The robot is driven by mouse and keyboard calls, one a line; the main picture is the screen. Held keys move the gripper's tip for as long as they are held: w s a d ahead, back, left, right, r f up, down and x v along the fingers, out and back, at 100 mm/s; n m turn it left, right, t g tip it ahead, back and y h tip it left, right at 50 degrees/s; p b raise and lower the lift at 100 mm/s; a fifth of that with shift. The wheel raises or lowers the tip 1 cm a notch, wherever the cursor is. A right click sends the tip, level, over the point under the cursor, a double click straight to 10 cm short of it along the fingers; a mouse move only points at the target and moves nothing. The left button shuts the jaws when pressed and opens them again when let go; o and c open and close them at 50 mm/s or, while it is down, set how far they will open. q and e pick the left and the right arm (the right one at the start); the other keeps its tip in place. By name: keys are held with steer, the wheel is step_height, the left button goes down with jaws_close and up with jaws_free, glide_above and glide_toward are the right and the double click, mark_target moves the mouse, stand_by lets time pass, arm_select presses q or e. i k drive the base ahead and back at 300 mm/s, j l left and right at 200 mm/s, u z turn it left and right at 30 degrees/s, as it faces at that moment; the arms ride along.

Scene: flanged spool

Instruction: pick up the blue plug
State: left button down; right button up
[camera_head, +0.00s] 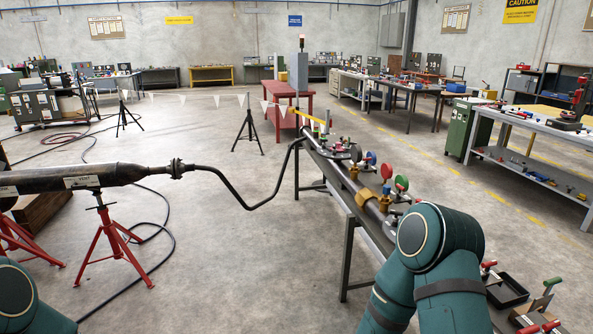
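No part that I can clearly tell as the blue plug shows. A small round blue piece (370,158) stands among the coloured round parts along the pipe on the long bench at right of centre; I cannot tell whether it is a plug, a handle or a gauge. Teal links of my arms show at the bottom left and the lower right. Neither gripper is in view. My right arm hides part of the near end of the bench.
A grey pipe (115,174) with a flange (177,169) rests on red stands (112,240) at left. A thin bent pipe (232,190) links it to the bench pipe (345,180). A black tray (506,289) lies at lower right.

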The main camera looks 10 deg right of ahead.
mark_target(387, 190)
steer(key=i, duration=1.5)
steer(key=i+z, duration=0.4)
steer(key=i, duration=0.25)
steer(key=i+j+z, duration=0.25)
steer(key=i+z, duration=0.2)
steer(key=i, duration=0.2)
